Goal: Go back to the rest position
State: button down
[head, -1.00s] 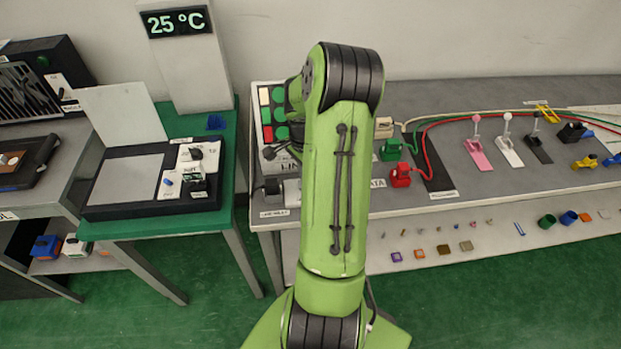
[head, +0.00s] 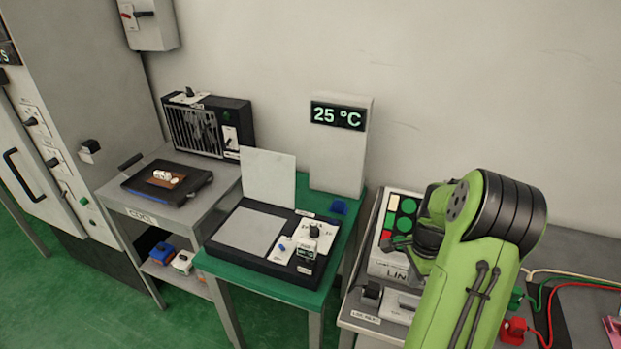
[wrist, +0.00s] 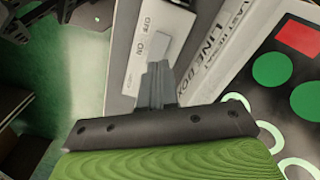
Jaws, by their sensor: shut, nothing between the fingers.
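My gripper (wrist: 156,85) shows in the wrist view with its grey fingers together and nothing between them. It is over the label plate of a white switch (wrist: 158,45) marked ON and OFF, beside the line box. I cannot tell whether the fingertips touch the switch.
Green floor is free at lower left.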

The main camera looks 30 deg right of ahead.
jog(key=w+a+r+n+t+h, duration=0.2)
jog(key=a+r+n, duration=0.9)
jog(key=a+r, duration=0.55)
jog(key=s+a+r+n+t+y, duration=0.1)
jog(key=s+a+n, duration=0.4)
jog(key=a, duration=0.2)
jog(key=s+a+r+n+t+y, duration=0.1)
jog(key=s+a+r+n+t, duration=0.1)
jog(key=s+a+n, duration=0.3)
jog(key=shift+s+a+r+n+t, duration=0.3)
jog(key=shift+s+a+n, duration=0.1)
jog(key=shift+a, duration=0.7)
